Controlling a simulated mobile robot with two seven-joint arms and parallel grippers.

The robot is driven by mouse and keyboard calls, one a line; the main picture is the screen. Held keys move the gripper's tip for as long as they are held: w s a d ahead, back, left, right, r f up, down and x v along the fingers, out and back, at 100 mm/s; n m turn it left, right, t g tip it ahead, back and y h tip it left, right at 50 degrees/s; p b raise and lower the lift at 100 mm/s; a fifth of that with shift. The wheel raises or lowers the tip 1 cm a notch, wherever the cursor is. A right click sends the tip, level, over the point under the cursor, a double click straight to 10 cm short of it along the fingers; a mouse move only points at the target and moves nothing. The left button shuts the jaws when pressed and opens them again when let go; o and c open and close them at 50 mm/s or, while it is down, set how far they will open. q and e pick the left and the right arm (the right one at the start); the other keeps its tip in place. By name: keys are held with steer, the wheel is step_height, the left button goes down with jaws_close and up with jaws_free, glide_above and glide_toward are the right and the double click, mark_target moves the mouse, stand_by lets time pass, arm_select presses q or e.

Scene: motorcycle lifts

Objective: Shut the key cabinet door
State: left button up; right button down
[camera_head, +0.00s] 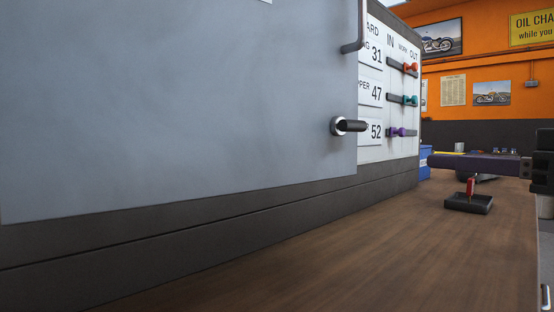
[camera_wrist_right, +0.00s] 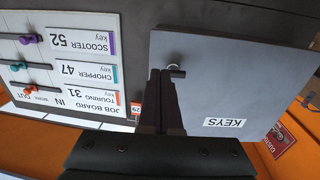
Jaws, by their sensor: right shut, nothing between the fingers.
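The key cabinet door (camera_head: 180,110) is a large flat grey panel filling the left of the head view. It also shows in the right wrist view (camera_wrist_right: 240,85), upside down, with a KEYS label (camera_wrist_right: 225,122). Its lower edge runs at an angle to the dark board behind, so it seems to stand ajar. A dark knob with a pale ring (camera_head: 349,125) sits near its right edge. My right gripper (camera_head: 434,160) is shut and empty, over the bench right of the door. In the wrist view its fingertips (camera_wrist_right: 160,72) appear beside the knob (camera_wrist_right: 177,72); contact is unclear. My left gripper is out of view.
A white job board (camera_head: 390,80) with coloured key pegs is partly hidden by the door. A grey bent bar (camera_head: 354,40) shows at the door's right edge. A black block with a red stem (camera_head: 469,201) stands on the wooden bench (camera_head: 360,255), whose front is clear.

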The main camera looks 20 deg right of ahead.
steer(key=w+b, duration=0.1)
steer(key=b, duration=0.2)
glide_toward(350, 155)
steer(key=shift+w, duration=1.5)
steer(key=shift+a+x, duration=0.2)
steer(key=shift+x, duration=0.8)
steer(key=shift+a+x, duration=0.25)
steer(key=shift+x, duration=0.7)
steer(key=shift+s+r, duration=0.1)
